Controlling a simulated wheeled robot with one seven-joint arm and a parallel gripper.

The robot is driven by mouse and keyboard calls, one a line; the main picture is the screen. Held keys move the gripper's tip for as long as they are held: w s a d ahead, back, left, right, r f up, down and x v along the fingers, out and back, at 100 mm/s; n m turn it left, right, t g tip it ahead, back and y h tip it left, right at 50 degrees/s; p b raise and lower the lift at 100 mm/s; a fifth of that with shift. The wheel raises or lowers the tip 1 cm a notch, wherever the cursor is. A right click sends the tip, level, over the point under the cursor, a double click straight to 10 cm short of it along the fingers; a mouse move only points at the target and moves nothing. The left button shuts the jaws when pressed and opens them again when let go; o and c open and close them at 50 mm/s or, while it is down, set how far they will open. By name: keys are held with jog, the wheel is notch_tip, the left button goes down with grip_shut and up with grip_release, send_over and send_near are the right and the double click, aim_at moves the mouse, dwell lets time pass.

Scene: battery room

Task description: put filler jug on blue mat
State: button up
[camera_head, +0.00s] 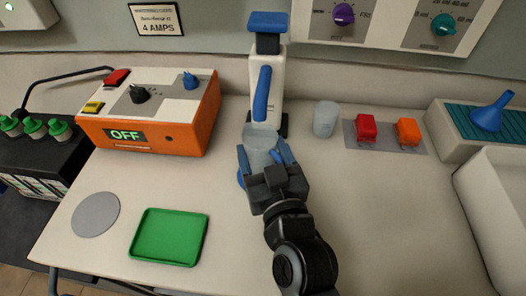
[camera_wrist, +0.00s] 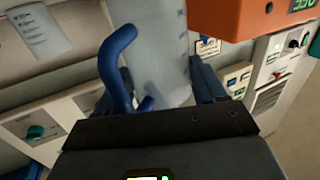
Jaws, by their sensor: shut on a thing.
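The filler jug (camera_head: 258,138) is a pale, translucent vessel in front of the white stand with the blue lever. My gripper (camera_head: 262,152) is shut around it from the near side, hiding its lower part. In the wrist view the jug (camera_wrist: 160,50) fills the space beyond my gripper, with a curved blue handle (camera_wrist: 113,68) to its left. I cannot tell whether its base touches the table.
An orange charger (camera_head: 180,130) stands left of the jug. A green tray (camera_head: 168,262) and a grey disc (camera_head: 95,214) lie front left. The white stand (camera_head: 268,60) is close behind; a grey cup (camera_head: 325,118) stands right. The right front of the table is clear.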

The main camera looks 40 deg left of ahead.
jog(key=shift+f, duration=0.3)
jog(key=o, duration=1.1)
jog(key=shift+f, duration=0.25)
jog(key=shift+r+p, duration=0.5)
jog(key=shift+r, duration=0.05)
jog(key=shift+s+d+f, duration=0.1)
jog(key=shift+s+d, duration=0.15)
jog(key=shift+d, duration=0.1)
jog(key=r+b+v, duration=0.1)
jog(key=b+v, duration=0.2)
jog(key=v, duration=0.8)
